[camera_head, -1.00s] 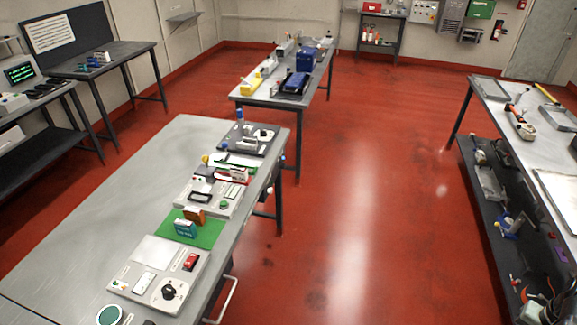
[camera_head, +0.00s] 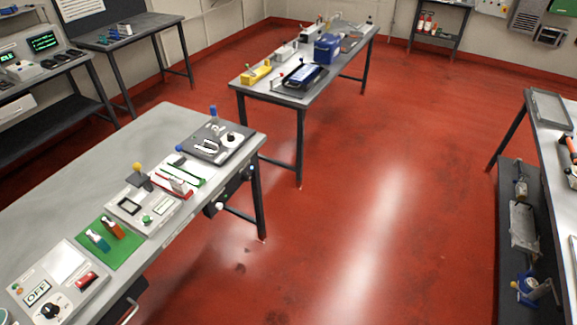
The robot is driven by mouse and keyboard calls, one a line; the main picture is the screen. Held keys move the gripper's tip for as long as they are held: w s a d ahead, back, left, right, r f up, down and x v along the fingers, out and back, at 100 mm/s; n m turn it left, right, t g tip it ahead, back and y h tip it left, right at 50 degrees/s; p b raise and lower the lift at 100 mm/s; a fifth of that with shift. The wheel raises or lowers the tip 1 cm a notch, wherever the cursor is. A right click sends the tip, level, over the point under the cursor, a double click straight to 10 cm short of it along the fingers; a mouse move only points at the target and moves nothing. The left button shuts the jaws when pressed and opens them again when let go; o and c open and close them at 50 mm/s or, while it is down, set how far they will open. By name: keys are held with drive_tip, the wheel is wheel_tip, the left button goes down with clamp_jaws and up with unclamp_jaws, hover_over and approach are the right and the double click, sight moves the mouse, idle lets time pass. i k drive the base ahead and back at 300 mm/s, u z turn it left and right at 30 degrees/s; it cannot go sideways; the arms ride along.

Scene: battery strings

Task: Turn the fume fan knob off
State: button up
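No label for the fume fan is readable, so I cannot tell which knob is the fan's. A pale panel (camera_head: 68,270) on the near left bench carries a black rotary knob (camera_head: 50,311) on a white dial, at the lower left. A small display (camera_head: 37,292) beside it reads OFF. A red rocker switch (camera_head: 86,280) is on the same panel. A dark grey plate (camera_head: 215,143) at the bench's far end carries another dark knob (camera_head: 232,137) on a white dial. A white round knob (camera_head: 220,206) sticks out below the bench's edge. My gripper is not in view.
The near left bench (camera_head: 75,180) fills the lower left. A second bench (camera_head: 345,57) with a blue box (camera_head: 327,47) stands behind it. Another bench with a dark lower shelf (camera_head: 510,215) is at the right edge. The red floor (camera_head: 390,180) between them is clear.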

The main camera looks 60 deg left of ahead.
sight(245, 177)
drive_tip(key=u, duration=0.15)
drive_tip(key=i, duration=0.55)
drive_tip(key=u, duration=3.55)
drive_tip(key=i, duration=1)
drive_tip(key=z, duration=0.05)
